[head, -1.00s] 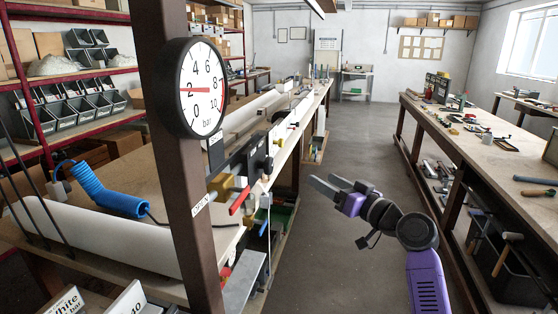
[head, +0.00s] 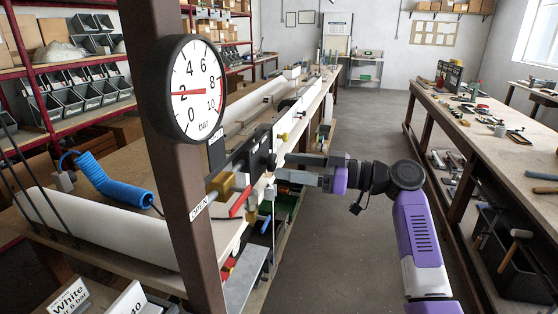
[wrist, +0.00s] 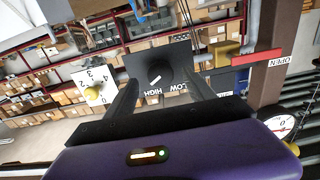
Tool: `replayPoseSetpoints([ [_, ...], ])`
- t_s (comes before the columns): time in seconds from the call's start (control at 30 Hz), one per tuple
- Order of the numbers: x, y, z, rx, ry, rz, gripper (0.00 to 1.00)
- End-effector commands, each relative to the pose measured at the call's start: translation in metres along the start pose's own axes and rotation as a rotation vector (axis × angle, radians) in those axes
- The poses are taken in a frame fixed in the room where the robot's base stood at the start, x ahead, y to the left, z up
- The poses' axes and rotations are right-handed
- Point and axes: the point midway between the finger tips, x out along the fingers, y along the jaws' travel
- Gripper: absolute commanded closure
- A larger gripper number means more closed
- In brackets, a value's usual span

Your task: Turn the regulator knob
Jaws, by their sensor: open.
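The regulator knob (wrist: 155,79) is round and black with a white pointer line, on a black plate (wrist: 143,59) marked LOW and HIGH. In the wrist view its pointer slants nearer the HIGH label. My gripper (wrist: 160,80) is open, with one finger on each side of the knob; whether the fingers touch it I cannot tell. In the head view my gripper (head: 282,169) reaches in from the right to the black regulator panel (head: 256,150), and the fingers hide much of the knob's area. The round pressure gauge (head: 196,90) has a red needle near 2 bar.
A red-handled valve (head: 240,202) sits below the panel, by a brown post (head: 165,170) labelled OPEN. A coiled blue hose (head: 110,180) lies on the left bench. The aisle floor (head: 363,200) is clear, with a workbench (head: 490,150) on the right.

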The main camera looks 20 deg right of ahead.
Motion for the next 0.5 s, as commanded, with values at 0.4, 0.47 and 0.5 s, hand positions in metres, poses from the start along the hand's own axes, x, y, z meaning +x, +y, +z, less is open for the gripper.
replayPoseSetpoints([
  [0.4,0.033,0.000,0.000,0.000,-0.001,0.002,0.38],
  [0.47,0.033,0.000,0.000,0.000,-0.001,0.002,0.38],
  [0.5,0.033,0.000,0.000,0.000,-0.001,0.002,0.38],
])
